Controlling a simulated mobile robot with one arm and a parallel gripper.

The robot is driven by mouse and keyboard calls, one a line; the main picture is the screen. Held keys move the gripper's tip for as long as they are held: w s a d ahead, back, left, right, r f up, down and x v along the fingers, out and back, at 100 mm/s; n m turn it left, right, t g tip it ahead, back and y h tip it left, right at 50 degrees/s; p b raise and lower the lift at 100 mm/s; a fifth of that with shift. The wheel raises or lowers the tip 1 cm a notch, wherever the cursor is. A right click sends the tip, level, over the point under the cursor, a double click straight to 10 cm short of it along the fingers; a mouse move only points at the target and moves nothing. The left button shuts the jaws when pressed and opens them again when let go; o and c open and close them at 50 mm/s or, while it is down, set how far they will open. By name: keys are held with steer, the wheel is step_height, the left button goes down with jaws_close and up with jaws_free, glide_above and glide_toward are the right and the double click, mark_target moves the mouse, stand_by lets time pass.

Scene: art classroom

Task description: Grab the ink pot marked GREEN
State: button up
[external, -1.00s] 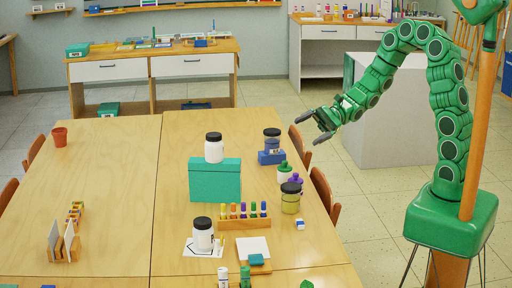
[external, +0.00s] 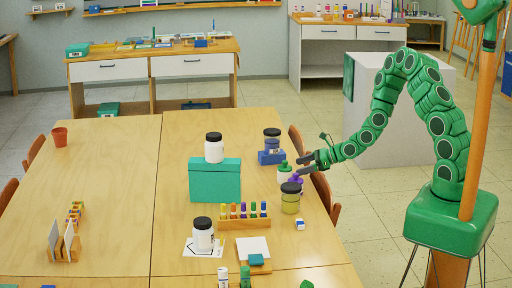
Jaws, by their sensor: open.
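My gripper (external: 303,165) is open and empty at the right edge of the table, close beside a white pot with a green cap (external: 284,175). A pot with a purple cap (external: 296,182) is just below the fingers, partly hidden behind a yellow-green pot with a black lid (external: 290,202). A greyish-blue pot with a dark lid (external: 271,143) stands on a blue block. One white black-lidded pot (external: 214,150) stands on a teal box, another (external: 203,238) on a white sheet. The labels are too small to read, so I cannot tell which pot is marked GREEN.
The teal box (external: 214,182) and a wooden rack of colored bottles (external: 244,220) stand left of the nearest pots. The blue block (external: 271,158) lies behind them. Chairs (external: 325,193) line the right edge. The table's left half (external: 110,190) is mostly clear.

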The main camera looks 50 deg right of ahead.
mark_target(285, 171)
steer(key=shift+w+d+f, duration=0.15)
steer(key=shift+f, duration=0.2)
steer(key=shift+x, duration=0.9)
steer(key=shift+w+r+x, duration=0.1)
steer(key=shift+x, duration=1.35)
steer(key=shift+w+r+x, duration=0.1)
steer(key=shift+w+x, duration=0.05)
steer(key=shift+x, duration=1.25)
steer(key=shift+d, duration=0.2)
steer(key=c, duration=1.3)
steer(key=shift+r, duration=0.1)
